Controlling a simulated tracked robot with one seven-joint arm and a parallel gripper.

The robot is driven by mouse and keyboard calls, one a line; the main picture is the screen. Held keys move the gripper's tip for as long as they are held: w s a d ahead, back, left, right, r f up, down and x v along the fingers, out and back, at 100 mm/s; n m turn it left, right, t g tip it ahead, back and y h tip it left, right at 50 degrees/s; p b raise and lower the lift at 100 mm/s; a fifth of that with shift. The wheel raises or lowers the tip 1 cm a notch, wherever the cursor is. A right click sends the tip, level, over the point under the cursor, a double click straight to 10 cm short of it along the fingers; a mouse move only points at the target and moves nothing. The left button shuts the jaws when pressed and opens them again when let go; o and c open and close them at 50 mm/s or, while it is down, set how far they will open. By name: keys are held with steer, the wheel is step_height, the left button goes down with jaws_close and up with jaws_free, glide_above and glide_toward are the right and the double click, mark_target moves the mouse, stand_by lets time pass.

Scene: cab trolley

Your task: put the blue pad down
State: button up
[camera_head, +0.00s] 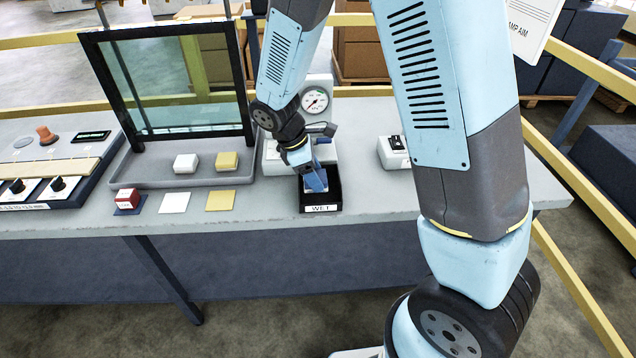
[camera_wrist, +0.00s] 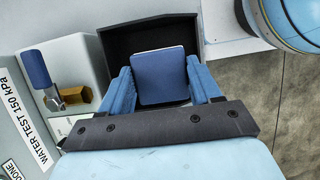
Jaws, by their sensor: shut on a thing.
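The blue pad (camera_wrist: 160,77) is a square with a pale edge, held between the two blue fingers of my gripper (camera_wrist: 160,85) in the wrist view. It shows over the open black tray (camera_wrist: 120,42). I cannot tell whether the pad touches the tray floor. In the head view my gripper (camera_head: 316,182) points down into the same tray, whose front label (camera_head: 321,208) reads WET. There the fingers mostly hide the pad.
A pressure gauge (camera_head: 316,100) stands behind the tray. The wrist view shows a blue-handled lever (camera_wrist: 38,70) with a brass part beside the tray.

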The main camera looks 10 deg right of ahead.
steer(key=shift+w+d+f, duration=0.2)
steer(key=shift+d+f, duration=0.05)
steer(key=shift+f, duration=0.1)
steer(key=shift+w+d+f, duration=0.1)
steer(key=shift+d+f, duration=0.05)
steer(key=shift+f, duration=1.6)
steer(key=o, duration=0.8)
